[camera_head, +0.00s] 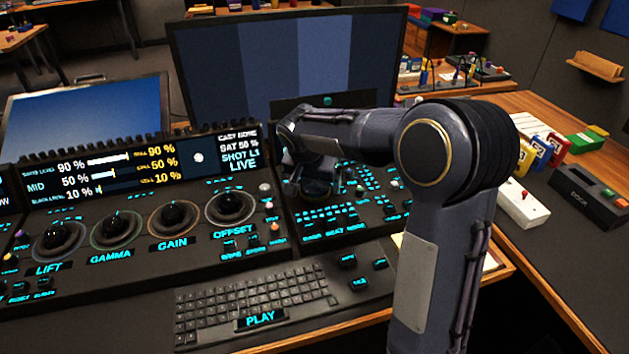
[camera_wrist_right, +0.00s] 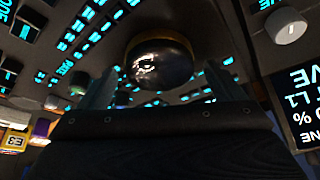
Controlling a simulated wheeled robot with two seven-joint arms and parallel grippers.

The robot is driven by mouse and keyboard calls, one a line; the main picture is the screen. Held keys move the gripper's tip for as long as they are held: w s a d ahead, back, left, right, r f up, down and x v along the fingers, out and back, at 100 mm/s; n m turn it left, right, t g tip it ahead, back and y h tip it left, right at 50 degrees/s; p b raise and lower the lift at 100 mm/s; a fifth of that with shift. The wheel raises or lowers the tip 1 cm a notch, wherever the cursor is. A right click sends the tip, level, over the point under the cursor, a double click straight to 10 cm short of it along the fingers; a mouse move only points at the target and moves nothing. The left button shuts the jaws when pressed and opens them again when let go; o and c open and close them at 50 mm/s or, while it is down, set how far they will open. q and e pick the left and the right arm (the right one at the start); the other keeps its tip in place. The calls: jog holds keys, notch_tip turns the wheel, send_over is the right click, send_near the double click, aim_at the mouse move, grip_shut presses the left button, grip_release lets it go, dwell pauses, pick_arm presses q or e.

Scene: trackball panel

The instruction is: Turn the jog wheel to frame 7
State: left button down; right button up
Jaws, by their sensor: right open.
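The jog wheel (camera_wrist_right: 160,62), a dark glossy round knob, shows in the right wrist view on the panel with cyan-lit keys. My right gripper (camera_wrist_right: 160,80) is open, with one finger on each side of the wheel in this view. I cannot tell whether the fingers touch it. In the head view my right gripper (camera_head: 312,180) is over the right panel section, and the wheel there is mostly hidden by it. The display (camera_head: 150,168) reads SHOT L1 and LIVE; I see no frame number. My left gripper is not in view.
Trackballs with rings marked LIFT, GAMMA, GAIN (camera_head: 173,218) and OFFSET (camera_head: 230,206) stand left of the gripper. A keyboard (camera_head: 250,300) lies in front. A large monitor (camera_head: 230,70) rises behind. Small boxes (camera_head: 540,150) and a dark device (camera_head: 588,196) sit at right.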

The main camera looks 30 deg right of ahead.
aim_at(311, 193)
jog(key=p+v, duration=0.1)
jog(key=v, duration=0.6)
jog(key=shift+s+a+r, duration=0.1)
jog(key=shift+a+r, duration=0.05)
jog(key=shift+r, duration=0.2)
jog(key=s+a+f+n+t+y, duration=0.15)
jog(key=s+a+n+y, duration=0.3)
jog(key=s, duration=0.95)
jog(key=s+a+f+n+t+y, duration=0.1)
jog(key=s+a+f+n+y, duration=0.3)
jog(key=s, duration=0.9)
notch_tip(311, 193, up, 15)
jog(key=h+p, duration=0.1)
jog(key=p, duration=1.2)
jog(key=shift+a+f+m, duration=0.2)
jog(key=shift+a+m, duration=0.1)
jog(key=shift+m, duration=0.05)
jog(key=shift+w+h, duration=0.1)
jog(key=shift+h, duration=0.15)
